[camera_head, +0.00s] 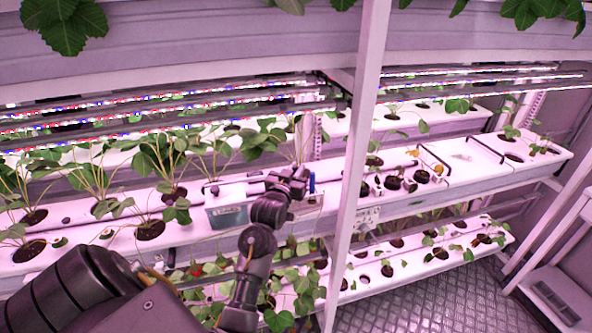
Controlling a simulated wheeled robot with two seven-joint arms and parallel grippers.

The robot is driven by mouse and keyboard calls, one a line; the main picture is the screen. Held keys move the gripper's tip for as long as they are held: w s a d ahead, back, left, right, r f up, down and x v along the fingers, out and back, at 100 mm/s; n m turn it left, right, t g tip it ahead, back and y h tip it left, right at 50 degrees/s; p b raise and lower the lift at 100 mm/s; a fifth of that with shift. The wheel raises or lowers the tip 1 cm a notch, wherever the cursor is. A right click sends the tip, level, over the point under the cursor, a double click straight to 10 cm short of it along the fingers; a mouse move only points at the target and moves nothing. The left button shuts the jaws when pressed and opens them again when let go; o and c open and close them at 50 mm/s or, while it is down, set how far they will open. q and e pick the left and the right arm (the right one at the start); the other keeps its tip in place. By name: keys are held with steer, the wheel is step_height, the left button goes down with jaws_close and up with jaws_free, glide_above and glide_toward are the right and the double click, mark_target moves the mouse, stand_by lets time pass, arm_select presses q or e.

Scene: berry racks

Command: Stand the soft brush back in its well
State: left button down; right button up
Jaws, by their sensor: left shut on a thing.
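My left arm comes in from the lower left, and its dark left gripper (298,178) is over the right part of a tool caddy (229,216) on the middle rack. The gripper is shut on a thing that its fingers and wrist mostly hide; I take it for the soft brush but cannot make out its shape. A small upright blue piece (312,183) shows just right of the fingers; I cannot tell whether it is held or stands in the caddy. The caddy's wells are hidden behind the gripper. My right gripper is not in view.
Strawberry plants (90,175) grow in holes along the white gutter (110,240), left of the caddy. A pale upright post (355,170) stands close to the right of the gripper. Light strips (150,104) run above. A lower planted rack (420,262) and the patterned floor (440,300) are below.

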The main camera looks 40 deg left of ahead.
arm_select(q)
steer(key=shift+f+b, duration=0.55)
steer(key=shift+f, duration=0.45)
steer(key=c, duration=0.9)
jaws_free()
steer(key=shift+r, duration=0.15)
steer(key=shift+r+p, duration=2.95)
steer(key=shift+p, duration=0.25)
